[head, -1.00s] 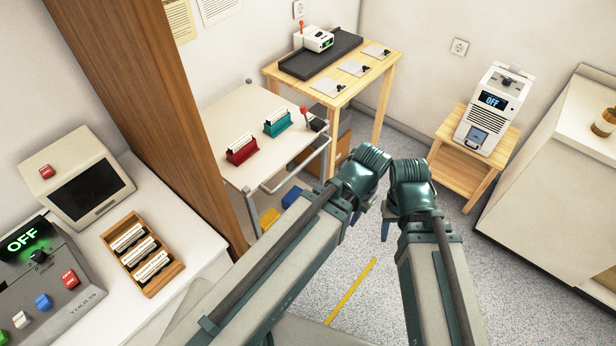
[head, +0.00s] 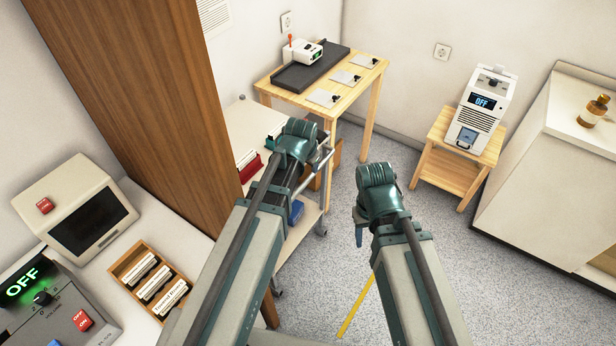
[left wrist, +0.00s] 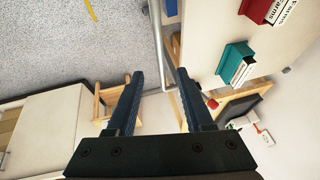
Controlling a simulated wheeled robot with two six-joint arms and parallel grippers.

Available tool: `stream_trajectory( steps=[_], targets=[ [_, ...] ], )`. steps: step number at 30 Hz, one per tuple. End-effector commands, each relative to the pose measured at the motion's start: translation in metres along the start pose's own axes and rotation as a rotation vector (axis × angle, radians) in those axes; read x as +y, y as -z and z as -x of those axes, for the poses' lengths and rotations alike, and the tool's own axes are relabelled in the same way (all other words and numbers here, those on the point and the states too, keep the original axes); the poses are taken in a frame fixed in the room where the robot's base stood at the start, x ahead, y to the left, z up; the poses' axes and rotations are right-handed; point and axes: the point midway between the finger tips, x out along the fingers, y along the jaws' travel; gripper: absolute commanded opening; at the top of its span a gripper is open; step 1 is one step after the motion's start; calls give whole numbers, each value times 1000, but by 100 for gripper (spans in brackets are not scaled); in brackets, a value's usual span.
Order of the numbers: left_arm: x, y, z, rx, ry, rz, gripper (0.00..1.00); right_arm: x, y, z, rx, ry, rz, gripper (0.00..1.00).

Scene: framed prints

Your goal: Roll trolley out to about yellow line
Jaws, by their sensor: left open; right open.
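The trolley (head: 250,122) has a white top and stands beside the brown wooden panel, partly hidden by my left arm. Its grey handle rail (head: 327,158) is on its right side and also crosses the left wrist view (left wrist: 165,45). A red file holder (head: 249,168) and a teal one (left wrist: 236,62) stand on the top. My left gripper (left wrist: 160,78) is open, with the rail appearing between its fingers; I cannot tell how close it is. My right gripper (head: 360,230) is open and empty over the floor, right of the trolley. The yellow line (head: 356,308) lies on the floor below it.
A wooden table (head: 320,100) stands behind the trolley. A small wooden stand (head: 450,165) carries a white device (head: 482,110) marked OFF. A white cabinet (head: 535,165) is at right, a counter with a console (head: 45,305) at left. Grey floor is clear between.

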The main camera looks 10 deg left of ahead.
Motion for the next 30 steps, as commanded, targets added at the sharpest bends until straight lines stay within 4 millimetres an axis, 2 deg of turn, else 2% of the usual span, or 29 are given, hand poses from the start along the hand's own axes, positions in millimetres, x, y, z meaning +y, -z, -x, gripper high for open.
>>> stream_trajectory(
  steps=[21,25,30],
  targets=[
    [1,-2,-108,-1,-1,1,52,-9,6,-98,0,0,1,50],
    [1,-1,-123,-1,-1,1,52,-11,7,-112,0,0,1,50],
    [0,-1,-131,-1,-1,1,52,-11,7,-118,0,0,1,50]
  ],
)
